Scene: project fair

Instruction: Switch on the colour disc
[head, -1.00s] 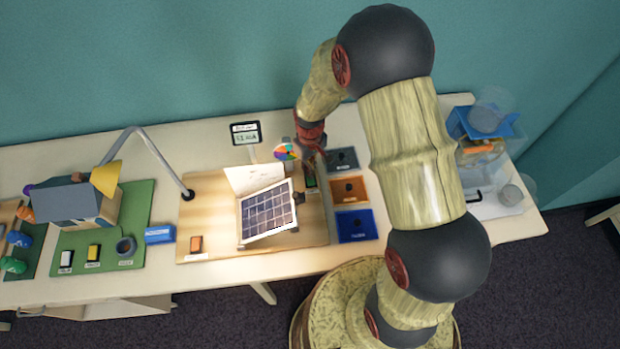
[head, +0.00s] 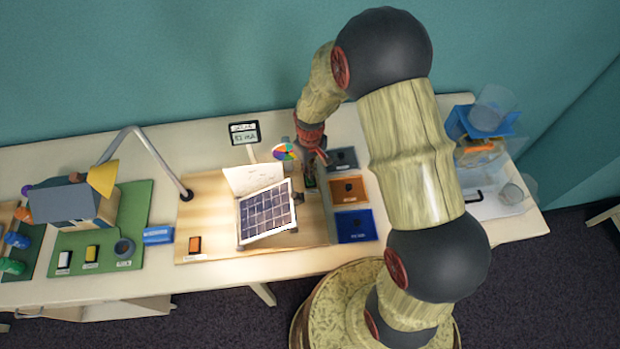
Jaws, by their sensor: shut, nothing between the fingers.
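The colour disc (head: 285,151), a small wheel of coloured sectors, stands at the back right of the wooden board (head: 215,215). My gripper (head: 311,176) is shut and points down just right of and in front of the disc. It is over a small dark switch (head: 309,184) with a little green on it, partly hidden by the fingers. I cannot tell whether the fingers touch the switch. An orange switch (head: 195,244) sits at the board's front left. A tilted solar panel (head: 266,212) stands in the middle of the board. A small meter (head: 244,133) with a display stands behind.
Grey, orange and blue filter plates (head: 354,226) lie right of the board, close to my arm. Blue and clear containers (head: 485,120) stand at far right.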

